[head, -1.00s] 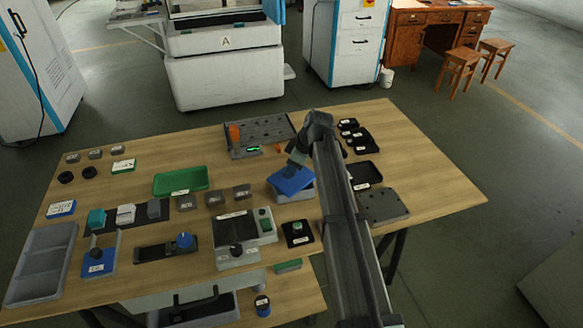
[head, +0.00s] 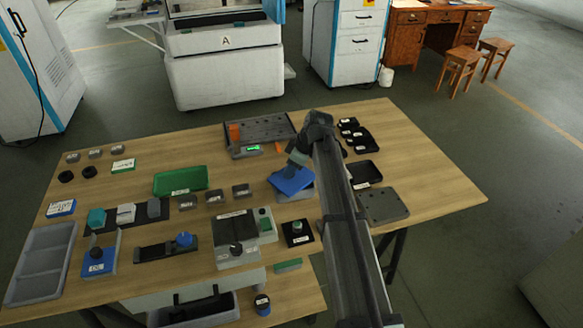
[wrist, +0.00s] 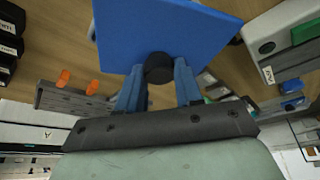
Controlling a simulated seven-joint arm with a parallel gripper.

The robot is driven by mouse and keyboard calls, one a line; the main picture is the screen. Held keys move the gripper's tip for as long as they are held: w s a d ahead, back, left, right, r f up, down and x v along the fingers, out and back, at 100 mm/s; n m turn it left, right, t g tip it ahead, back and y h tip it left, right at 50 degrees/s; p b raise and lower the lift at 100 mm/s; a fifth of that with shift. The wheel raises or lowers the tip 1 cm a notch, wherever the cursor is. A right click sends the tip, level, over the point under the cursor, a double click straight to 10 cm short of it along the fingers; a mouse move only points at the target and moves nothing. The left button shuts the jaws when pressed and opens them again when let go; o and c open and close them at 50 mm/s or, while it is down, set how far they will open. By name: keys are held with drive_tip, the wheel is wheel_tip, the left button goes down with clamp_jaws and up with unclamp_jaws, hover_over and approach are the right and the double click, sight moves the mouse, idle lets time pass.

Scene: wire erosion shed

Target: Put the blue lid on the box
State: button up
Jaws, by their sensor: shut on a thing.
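The blue lid (head: 291,181) is a flat square plate with a dark round knob (wrist: 159,68) on it. My gripper (wrist: 159,84) is shut on the knob, with a blue finger on each side of it. The grey box (head: 297,195) shows below the lid in the head view. The lid looks slightly tilted over the box, and the head view does not settle whether they touch. In the wrist view the lid (wrist: 165,30) hides the box.
A green tray (head: 180,181) and several small grey blocks lie left of the box. A grey device (head: 242,230) with a green button stands in front of it. Black trays (head: 364,174) lie to the right. A grey perforated board (head: 262,131) is behind.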

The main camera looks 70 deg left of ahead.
idle(0.4)
drive_tip(key=o, duration=1.6)
drive_tip(key=shift+o, duration=0.2)
drive_tip(key=shift+r, duration=0.1)
drive_tip(key=shift+r, duration=3.4)
drive_tip(key=shift+c, duration=0.5)
clamp_jaws()
drive_tip(key=shift+f, duration=2.45)
